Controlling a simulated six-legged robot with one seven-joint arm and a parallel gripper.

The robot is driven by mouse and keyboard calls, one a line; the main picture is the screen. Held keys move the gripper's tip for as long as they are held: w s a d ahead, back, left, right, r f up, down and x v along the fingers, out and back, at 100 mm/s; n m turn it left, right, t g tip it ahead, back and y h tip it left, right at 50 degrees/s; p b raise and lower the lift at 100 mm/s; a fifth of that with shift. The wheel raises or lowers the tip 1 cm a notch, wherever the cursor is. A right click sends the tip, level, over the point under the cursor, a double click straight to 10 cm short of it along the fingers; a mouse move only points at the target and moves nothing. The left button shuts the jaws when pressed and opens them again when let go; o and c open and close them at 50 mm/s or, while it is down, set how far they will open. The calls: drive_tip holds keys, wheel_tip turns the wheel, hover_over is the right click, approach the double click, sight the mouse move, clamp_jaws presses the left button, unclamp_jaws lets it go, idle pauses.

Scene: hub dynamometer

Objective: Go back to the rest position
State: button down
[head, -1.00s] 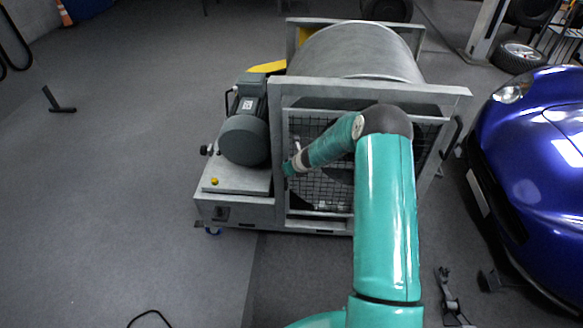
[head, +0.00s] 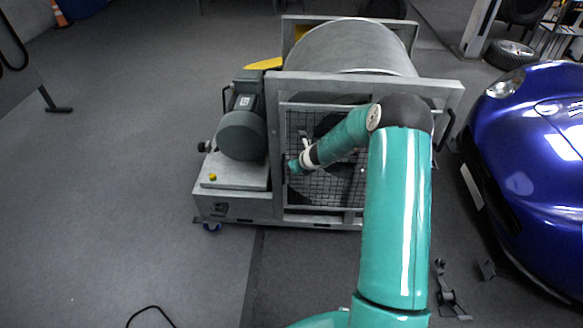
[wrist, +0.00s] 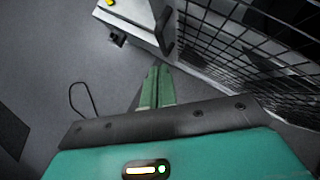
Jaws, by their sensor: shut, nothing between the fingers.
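My gripper shows in the wrist view (wrist: 157,88), its two green fingers together and nothing between them. In the head view my teal arm reaches up and bends left, its end in front of the mesh guard of the dynamometer; the fingertips are too small to make out there. The hub dynamometer (head: 362,87) is a grey steel frame around a large drum. Its mesh guard (head: 325,193) is partly hidden by my arm. In the wrist view the mesh guard (wrist: 245,50) rises to the right of my fingers, apart from them.
A grey motor (head: 242,135) and a yellow button (head: 212,177) sit on the dynamometer's left side. A blue car (head: 535,150) stands close on the right. A metal stand (head: 448,290) lies on the floor at lower right. The floor at left is mostly clear, with a black cable (head: 150,310) near the front.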

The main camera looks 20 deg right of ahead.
drive_tip(key=s+a+r+n, duration=0.4)
drive_tip(key=s+r+n, duration=0.15)
drive_tip(key=r, duration=0.35)
drive_tip(key=s+a+r+n+y, duration=0.1)
drive_tip(key=s+a+r+n, duration=0.4)
drive_tip(key=r, duration=0.4)
drive_tip(key=s+a+r+n, duration=0.2)
drive_tip(key=s+r+n, duration=0.3)
drive_tip(key=r, duration=0.4)
drive_tip(key=s+r+n+g+h, duration=0.1)
drive_tip(key=s+r+n, duration=0.3)
drive_tip(key=s+n, duration=0.4)
drive_tip(key=s+r+n+g+h, duration=0.1)
drive_tip(key=s+r+n, duration=0.3)
drive_tip(key=s+n, duration=0.5)
drive_tip(key=s+h, duration=0.1)
drive_tip(key=s, duration=0.6)
drive_tip(key=shift+s+r, duration=0.2)
drive_tip(key=shift+s, duration=0.1)
